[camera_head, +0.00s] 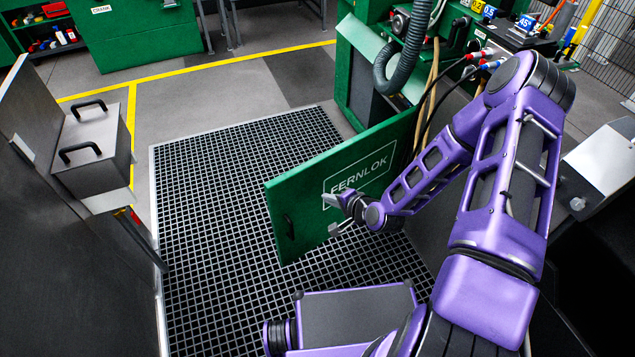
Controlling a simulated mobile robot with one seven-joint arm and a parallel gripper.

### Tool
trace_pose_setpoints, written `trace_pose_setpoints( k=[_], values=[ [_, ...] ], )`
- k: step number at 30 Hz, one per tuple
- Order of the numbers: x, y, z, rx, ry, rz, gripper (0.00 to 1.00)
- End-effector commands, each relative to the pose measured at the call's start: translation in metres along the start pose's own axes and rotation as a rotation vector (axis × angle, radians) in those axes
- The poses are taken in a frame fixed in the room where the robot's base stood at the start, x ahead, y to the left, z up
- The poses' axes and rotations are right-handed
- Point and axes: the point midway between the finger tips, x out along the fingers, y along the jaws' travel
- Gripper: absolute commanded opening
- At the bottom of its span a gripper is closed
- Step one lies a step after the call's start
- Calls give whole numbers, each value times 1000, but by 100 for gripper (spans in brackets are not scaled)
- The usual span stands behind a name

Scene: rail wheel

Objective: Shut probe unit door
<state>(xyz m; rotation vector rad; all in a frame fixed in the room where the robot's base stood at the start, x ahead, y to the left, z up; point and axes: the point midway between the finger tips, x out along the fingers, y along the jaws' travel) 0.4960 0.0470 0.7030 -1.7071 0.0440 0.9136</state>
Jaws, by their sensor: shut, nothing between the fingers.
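The probe unit door is a green panel (305,200) marked FERNLOK, with a dark handle (289,226) near its left edge. It stands swung open over the grated floor, in front of the green probe unit (362,85). Its right part is hidden behind my purple arm. My gripper (327,212) is shut and empty in front of the door's outer face, near the lettering. I cannot tell whether it touches the door.
A dark floor grating (210,190) lies left of the door and is clear. A metal box with two black handles (95,145) stands at the left. A grey corrugated hose (392,75) and several cables hang by the unit. A green cabinet (140,35) stands at the back.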

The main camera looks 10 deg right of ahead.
Motion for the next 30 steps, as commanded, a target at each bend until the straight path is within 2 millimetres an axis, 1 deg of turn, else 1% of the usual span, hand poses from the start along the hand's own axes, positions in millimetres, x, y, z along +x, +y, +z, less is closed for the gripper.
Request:
trace_pose_setpoints(
  k=[1,3,5,8,11,18,22,24,30],
  values=[
    [-2,-7,2,29,-1,-39,0],
    [-3,-16,5,54,-3,-80,0],
    [-2,-20,5,64,-3,-98,0],
    [5,-23,6,67,-4,-109,0],
    [21,-24,6,65,-4,-108,0],
    [72,-28,6,64,-4,-106,0],
    [98,-31,6,65,-4,-105,0],
    [107,-40,5,62,-3,-106,0],
    [124,-52,4,64,-3,-104,0]
  ],
)
